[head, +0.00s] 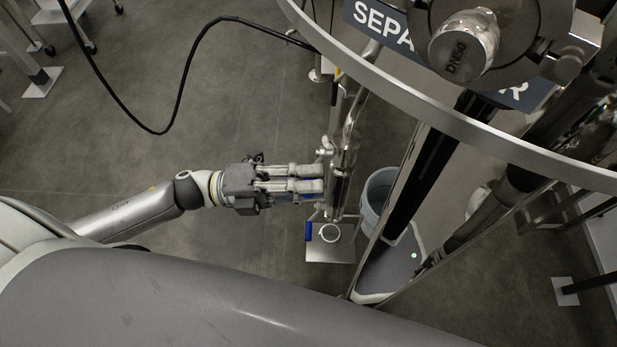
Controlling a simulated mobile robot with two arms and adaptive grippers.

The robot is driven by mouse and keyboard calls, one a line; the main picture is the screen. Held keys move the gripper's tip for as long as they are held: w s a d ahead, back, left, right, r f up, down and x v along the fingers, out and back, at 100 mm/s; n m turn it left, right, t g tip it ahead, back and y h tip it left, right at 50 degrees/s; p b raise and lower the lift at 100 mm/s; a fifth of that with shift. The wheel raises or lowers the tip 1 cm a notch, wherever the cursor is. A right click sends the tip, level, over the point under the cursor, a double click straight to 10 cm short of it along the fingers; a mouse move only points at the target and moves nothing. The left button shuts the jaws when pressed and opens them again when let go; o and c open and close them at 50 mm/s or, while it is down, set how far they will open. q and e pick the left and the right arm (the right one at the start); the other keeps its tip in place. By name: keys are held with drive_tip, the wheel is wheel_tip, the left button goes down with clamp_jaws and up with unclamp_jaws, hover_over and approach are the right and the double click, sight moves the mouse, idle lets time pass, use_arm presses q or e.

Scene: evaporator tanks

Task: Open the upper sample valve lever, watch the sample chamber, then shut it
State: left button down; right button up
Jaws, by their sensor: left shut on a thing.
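My left gripper (318,186) reaches in from the left and is shut on the upper sample valve lever. Only a strip of the lever's blue grip (312,197) shows along the fingers; the rest is hidden by them. The lever sits at the slim upright sample chamber (339,185), a shiny metal-and-glass pipe assembly. I cannot make out any liquid in it. A second blue lever (308,231) is lower down, apart from the gripper. My right gripper is not in view.
A small metal shelf (331,252) with a round white cup or ring (330,233) is below the chamber. A grey bucket (377,193) stands to the right. A metal ring rail (440,115) crosses the upper right. A black cable (190,60) hangs at upper left.

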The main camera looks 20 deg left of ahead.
use_arm(q)
drive_tip(key=c, duration=1.4)
unclamp_jaws()
drive_tip(key=shift+c, duration=0.2)
drive_tip(key=v, duration=1.2)
